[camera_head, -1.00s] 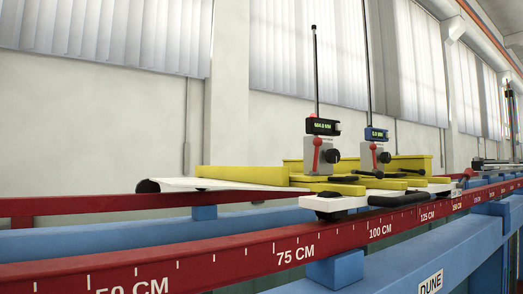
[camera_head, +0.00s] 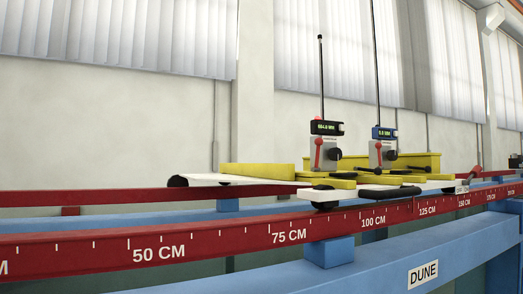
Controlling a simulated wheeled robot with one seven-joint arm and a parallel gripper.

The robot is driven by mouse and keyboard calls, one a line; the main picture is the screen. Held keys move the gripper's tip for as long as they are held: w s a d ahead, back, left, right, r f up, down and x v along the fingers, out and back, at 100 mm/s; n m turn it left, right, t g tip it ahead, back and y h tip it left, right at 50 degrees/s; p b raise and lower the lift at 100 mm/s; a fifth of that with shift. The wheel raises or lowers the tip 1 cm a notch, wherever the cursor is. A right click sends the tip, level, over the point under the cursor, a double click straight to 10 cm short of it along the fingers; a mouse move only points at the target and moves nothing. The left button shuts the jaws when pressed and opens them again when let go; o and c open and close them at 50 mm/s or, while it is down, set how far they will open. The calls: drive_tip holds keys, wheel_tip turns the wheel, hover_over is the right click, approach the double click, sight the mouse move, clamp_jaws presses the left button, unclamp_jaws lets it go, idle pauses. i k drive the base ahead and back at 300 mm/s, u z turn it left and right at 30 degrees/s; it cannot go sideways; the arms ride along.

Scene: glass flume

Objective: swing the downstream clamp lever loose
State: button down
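A carriage with yellow beams (camera_head: 257,170) and white end plates (camera_head: 322,195) sits on the red scale rails of the flume. Two gauges stand on it, one with a black display (camera_head: 327,128) and one with a blue display (camera_head: 384,133). Each has a red lever pointing up, the left lever (camera_head: 318,152) and the right lever (camera_head: 379,151). Black-ended handles, a left one (camera_head: 342,175) and a right one (camera_head: 408,169), lie low across the yellow parts. I cannot tell which lever is the downstream clamp. My gripper is not in view.
The red front rail (camera_head: 220,238) carries centimetre marks rising to the right. Blue beams (camera_head: 330,275) run below it, one labelled DUNE (camera_head: 422,273). Another red-tipped lever (camera_head: 474,173) stands farther along the rail. Thin rods rise from both gauges.

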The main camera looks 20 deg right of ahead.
sight(318, 142)
drive_tip(key=k, duration=0.7)
drive_tip(key=z, duration=0.65)
drive_tip(key=i, duration=0.45)
